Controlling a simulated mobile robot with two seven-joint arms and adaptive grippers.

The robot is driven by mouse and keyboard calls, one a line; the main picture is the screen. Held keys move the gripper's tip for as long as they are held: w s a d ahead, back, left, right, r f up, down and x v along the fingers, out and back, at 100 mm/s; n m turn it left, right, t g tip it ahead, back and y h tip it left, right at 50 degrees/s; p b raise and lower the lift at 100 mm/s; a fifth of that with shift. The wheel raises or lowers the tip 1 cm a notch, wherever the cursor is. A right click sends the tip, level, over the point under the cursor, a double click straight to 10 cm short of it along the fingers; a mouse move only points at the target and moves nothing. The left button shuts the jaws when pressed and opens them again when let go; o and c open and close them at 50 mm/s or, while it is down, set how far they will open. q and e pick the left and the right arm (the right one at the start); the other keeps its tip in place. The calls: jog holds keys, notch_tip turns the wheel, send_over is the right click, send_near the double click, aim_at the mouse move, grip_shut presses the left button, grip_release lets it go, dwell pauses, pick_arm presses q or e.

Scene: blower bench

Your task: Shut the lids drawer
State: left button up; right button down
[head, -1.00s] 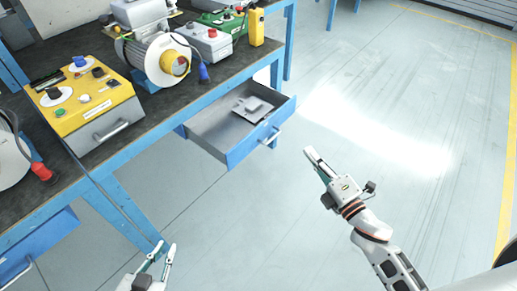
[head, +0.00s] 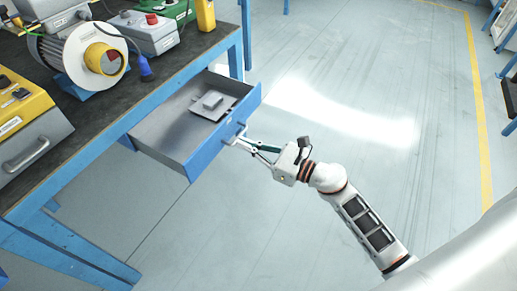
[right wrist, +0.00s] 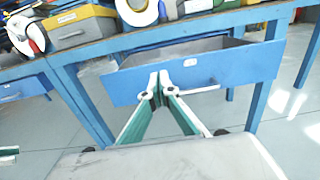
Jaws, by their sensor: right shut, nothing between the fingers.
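The lids drawer (head: 205,153) is a blue-fronted drawer with a grey inside, pulled out from under the bench. Grey lids (head: 212,105) lie inside it. Its pale bar handle (head: 238,133) is on the front. My right gripper (head: 237,142) is shut and empty, its fingertips at the drawer front close by the handle. In the right wrist view the fingertips (right wrist: 158,78) meet in front of the blue drawer front (right wrist: 240,66), left of the handle (right wrist: 197,90). I cannot tell whether they touch it. My left gripper is not in view.
The blue-framed bench (head: 110,150) has a dark top carrying a blower motor (head: 95,55), a yellow control box (head: 20,120), a grey box (head: 147,30) and a yellow handheld unit (head: 205,14). The floor right of the drawer is clear.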

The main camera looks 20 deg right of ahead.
aim_at(217, 132)
jog(key=x, duration=0.6)
jog(key=shift+w+a+f, duration=0.1)
jog(key=shift+w, duration=0.05)
jog(key=shift+w+a, duration=0.2)
jog(key=shift+w, duration=0.05)
jog(key=shift+w+a, duration=0.1)
